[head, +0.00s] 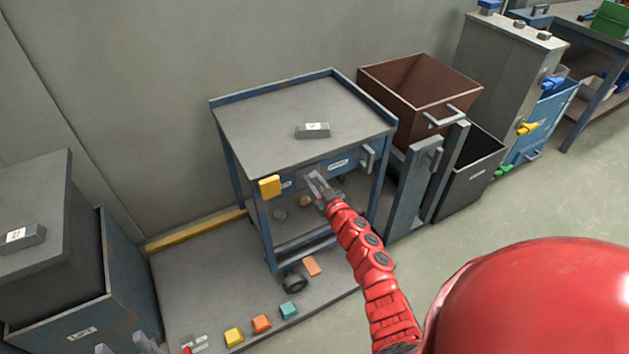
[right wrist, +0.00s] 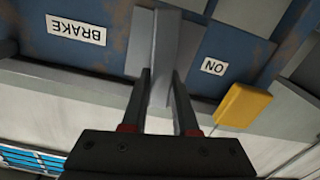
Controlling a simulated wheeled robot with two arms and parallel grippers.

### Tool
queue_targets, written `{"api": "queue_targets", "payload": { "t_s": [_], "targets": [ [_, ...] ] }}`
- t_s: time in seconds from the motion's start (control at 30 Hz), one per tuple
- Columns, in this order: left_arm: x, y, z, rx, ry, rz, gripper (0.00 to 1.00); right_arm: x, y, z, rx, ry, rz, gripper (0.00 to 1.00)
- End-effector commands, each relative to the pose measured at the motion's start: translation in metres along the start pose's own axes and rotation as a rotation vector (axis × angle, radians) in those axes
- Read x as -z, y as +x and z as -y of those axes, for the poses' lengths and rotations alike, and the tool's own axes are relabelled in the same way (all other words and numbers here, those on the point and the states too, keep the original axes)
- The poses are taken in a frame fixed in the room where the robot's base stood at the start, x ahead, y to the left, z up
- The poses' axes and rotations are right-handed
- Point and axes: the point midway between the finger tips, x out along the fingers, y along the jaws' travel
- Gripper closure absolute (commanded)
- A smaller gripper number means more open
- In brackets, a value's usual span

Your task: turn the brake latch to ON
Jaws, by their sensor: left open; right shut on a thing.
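The brake latch (right wrist: 165,60) is a grey bar on the blue front of the cart (head: 290,113). In the right wrist view it points down from the top, between a BRAKE label (right wrist: 77,29) on the left and an ON label (right wrist: 213,66) on the right. It lies over neither label. My right gripper (head: 315,180) is shut on the latch, its fingers (right wrist: 162,100) on either side of the bar. In the head view the gripper hides most of the latch. My left gripper (head: 127,346) is open and empty at the bottom left, partly cut off.
A yellow block (head: 269,187) sticks out beside the ON label. A grey block (head: 313,130) lies on the cart top. A brown bin (head: 405,95) and grey posts stand to the right. Several coloured blocks lie on the low platform (head: 195,285). A grey cabinet stands left.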

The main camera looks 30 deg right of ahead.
Motion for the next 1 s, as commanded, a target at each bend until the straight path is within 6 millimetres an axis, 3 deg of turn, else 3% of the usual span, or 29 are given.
{"api": "queue_targets", "payload": {
  "t_s": [1.0],
  "targets": [
    [-0.011, -0.067, -0.003, 0.000, 0.000, 0.000, 0.50, -0.015, 0.000, 0.023, 0.004, -0.954, -0.004, 1.00]
  ]
}}
